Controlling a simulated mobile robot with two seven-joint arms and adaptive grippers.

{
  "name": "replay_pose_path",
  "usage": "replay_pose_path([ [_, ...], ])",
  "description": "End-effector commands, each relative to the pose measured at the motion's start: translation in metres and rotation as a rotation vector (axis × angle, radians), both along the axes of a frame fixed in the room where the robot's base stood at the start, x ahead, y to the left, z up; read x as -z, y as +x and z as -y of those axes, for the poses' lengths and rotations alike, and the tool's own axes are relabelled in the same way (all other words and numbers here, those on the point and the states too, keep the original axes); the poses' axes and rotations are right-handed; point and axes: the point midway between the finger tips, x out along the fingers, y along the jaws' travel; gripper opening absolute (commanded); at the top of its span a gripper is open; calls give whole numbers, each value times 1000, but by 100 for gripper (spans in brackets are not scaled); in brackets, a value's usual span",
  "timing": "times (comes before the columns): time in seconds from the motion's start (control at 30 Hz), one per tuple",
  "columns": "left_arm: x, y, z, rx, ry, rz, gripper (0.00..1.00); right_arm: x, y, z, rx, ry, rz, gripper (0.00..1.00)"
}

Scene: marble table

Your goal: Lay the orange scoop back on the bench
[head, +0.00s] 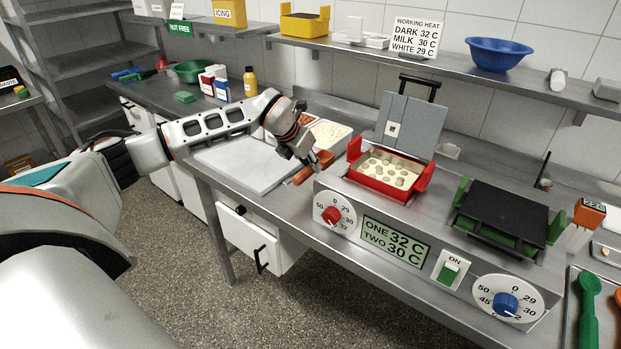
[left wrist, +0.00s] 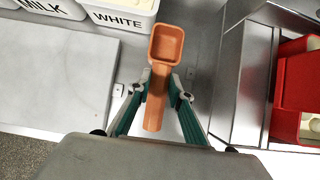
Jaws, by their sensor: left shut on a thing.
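The orange scoop (head: 302,175) is in my left gripper (head: 311,160), over the bench strip between the white slab and the melter. In the left wrist view the scoop (left wrist: 165,47) has its square cup toward the top, open side showing, and its handle toward the bottom. The fingers of my left gripper (left wrist: 160,88) are shut on the handle just below the cup. The steel bench (left wrist: 203,48) shows around the cup. I cannot tell whether the scoop touches the bench. My right gripper is not in view.
The white slab (head: 247,166) lies left of the scoop. The melter (head: 390,236), with a red tray (head: 381,185) of pale pieces, stands to the right. Tubs labelled MILK and WHITE (left wrist: 122,16) stand behind. A green utensil (head: 588,310) lies far right.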

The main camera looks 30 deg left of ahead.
Motion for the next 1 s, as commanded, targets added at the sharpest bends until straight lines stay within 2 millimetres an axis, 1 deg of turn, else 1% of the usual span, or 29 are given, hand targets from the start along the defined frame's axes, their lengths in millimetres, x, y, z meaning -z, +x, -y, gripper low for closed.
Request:
replay_pose_path([
  [0.03, 7, 0, 0, 1, -1, -1, 0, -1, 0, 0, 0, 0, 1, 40],
  [0.27, 21, 0, 0, 0, -1, 1, 0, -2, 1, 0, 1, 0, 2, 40],
  [0.5, 50, 0, 0, 0, 0, 0, 0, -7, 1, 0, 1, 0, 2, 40],
  [0.73, 56, 0, 0, 0, 0, -2, 0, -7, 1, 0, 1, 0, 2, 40],
  [0.77, 57, -1, 0, 0, 0, -4, 28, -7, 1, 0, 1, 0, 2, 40],
  [0.8, 57, -1, 1, 0, -1, -4, 37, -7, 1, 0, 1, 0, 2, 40],
  [1.0, 56, 0, 0, -1, 0, -2, 37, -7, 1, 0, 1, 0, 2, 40],
])
